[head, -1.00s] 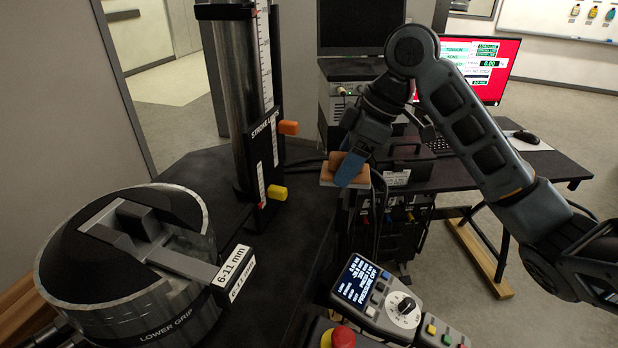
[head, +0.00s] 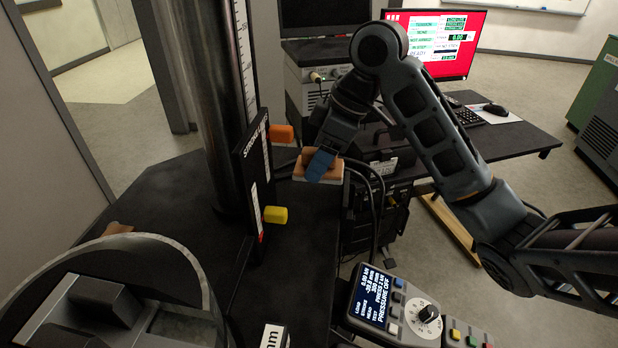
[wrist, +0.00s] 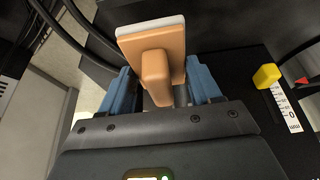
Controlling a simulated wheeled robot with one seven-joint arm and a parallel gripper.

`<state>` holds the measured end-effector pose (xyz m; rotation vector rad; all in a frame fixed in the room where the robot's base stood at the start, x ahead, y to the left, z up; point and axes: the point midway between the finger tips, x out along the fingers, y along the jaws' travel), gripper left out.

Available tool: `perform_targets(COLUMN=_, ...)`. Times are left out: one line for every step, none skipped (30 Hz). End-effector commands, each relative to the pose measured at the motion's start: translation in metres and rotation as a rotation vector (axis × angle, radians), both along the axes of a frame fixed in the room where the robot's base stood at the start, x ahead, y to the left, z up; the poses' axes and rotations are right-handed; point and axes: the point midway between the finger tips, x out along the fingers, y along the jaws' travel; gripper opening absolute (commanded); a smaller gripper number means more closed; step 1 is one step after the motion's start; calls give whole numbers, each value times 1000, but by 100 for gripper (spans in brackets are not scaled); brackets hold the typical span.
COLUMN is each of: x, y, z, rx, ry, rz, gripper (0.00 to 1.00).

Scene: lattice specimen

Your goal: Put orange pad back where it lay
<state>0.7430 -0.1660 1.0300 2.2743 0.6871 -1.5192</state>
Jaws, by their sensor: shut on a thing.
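The orange pad (wrist: 140,48), a flat block with a pale face layer and a raised grip, is held between the blue fingers of my gripper (wrist: 160,88) in the wrist view. In the head view my gripper (head: 321,163) is shut on the pad (head: 333,175), in the air beside the right edge of the dark machine table (head: 140,195). The fingers hide part of the pad. Where it lay before is not clear from these frames.
A dark column with an orange stop (head: 282,134) and a yellow stop (head: 275,214) stands left of my gripper. A control panel (head: 395,305) is front right. Black cables (head: 375,185) hang behind my gripper. A small brown thing (head: 118,228) lies behind the grip.

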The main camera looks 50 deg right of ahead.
Motion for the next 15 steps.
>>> perform_targets(x=4, y=5, z=-2, rx=-1, ry=2, rz=1, gripper=34)
perform_targets(x=7, y=7, z=-4, rx=-1, ry=1, rz=0, gripper=34)
perform_targets(x=9, y=9, z=-7, rx=-2, ry=1, rz=0, gripper=34)
perform_targets(x=10, y=10, z=-8, rx=-2, ry=1, rz=-1, gripper=34)
perform_targets(x=11, y=12, z=-9, rx=-2, ry=1, rz=-1, gripper=34)
perform_targets(x=12, y=12, z=-11, rx=-1, ry=1, rz=-1, gripper=34)
perform_targets(x=12, y=13, z=-13, rx=-1, ry=1, rz=-2, gripper=34)
perform_targets(x=12, y=12, z=-16, rx=0, ry=1, rz=-3, gripper=34)
perform_targets(x=12, y=13, z=-21, rx=1, ry=3, rz=-2, gripper=34)
perform_targets(x=12, y=13, z=-26, rx=1, ry=3, rz=-3, gripper=34)
perform_targets(x=11, y=12, z=-30, rx=1, ry=2, rz=-5, gripper=34)
perform_targets(x=11, y=13, z=-36, rx=1, ry=3, rz=-3, gripper=34)
perform_targets(x=12, y=12, z=-40, rx=1, ry=2, rz=-4, gripper=34)
perform_targets(x=12, y=12, z=-43, rx=0, ry=1, rz=-3, gripper=34)
perform_targets(x=12, y=12, z=-47, rx=0, ry=1, rz=-4, gripper=34)
